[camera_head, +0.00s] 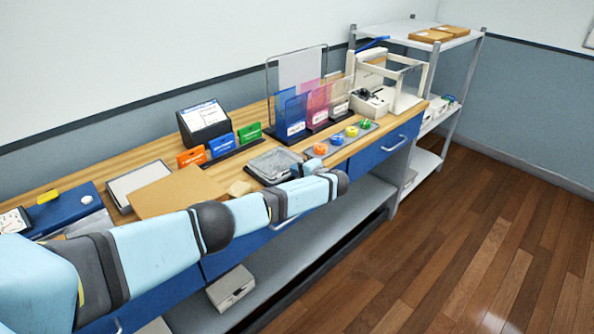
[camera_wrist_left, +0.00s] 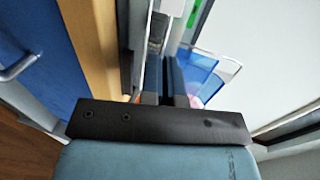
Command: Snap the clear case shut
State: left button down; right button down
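The clear case (camera_head: 272,164) lies on the wooden counter near its front edge, with a grey see-through lid over a dark lower part. I cannot tell whether the lid is fully closed. My left gripper (camera_head: 312,166) is just right of the case, low over the counter's front. Its fingers are small and partly hidden by my wrist in the head view. In the left wrist view my left gripper (camera_wrist_left: 172,75) shows two dark fingers close together with nothing clear between them. My right gripper is not in view.
Colored round buttons (camera_head: 337,139) sit right of the case. Blue and pink holders (camera_head: 292,112) stand behind, and small colored boxes (camera_head: 221,146) stand behind left. A brown board (camera_head: 176,191) lies left, beside a small tan block (camera_head: 240,188).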

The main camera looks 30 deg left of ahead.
pick_arm(q)
jog(key=c, duration=1.3)
grip_release()
jog(key=shift+c, duration=0.2)
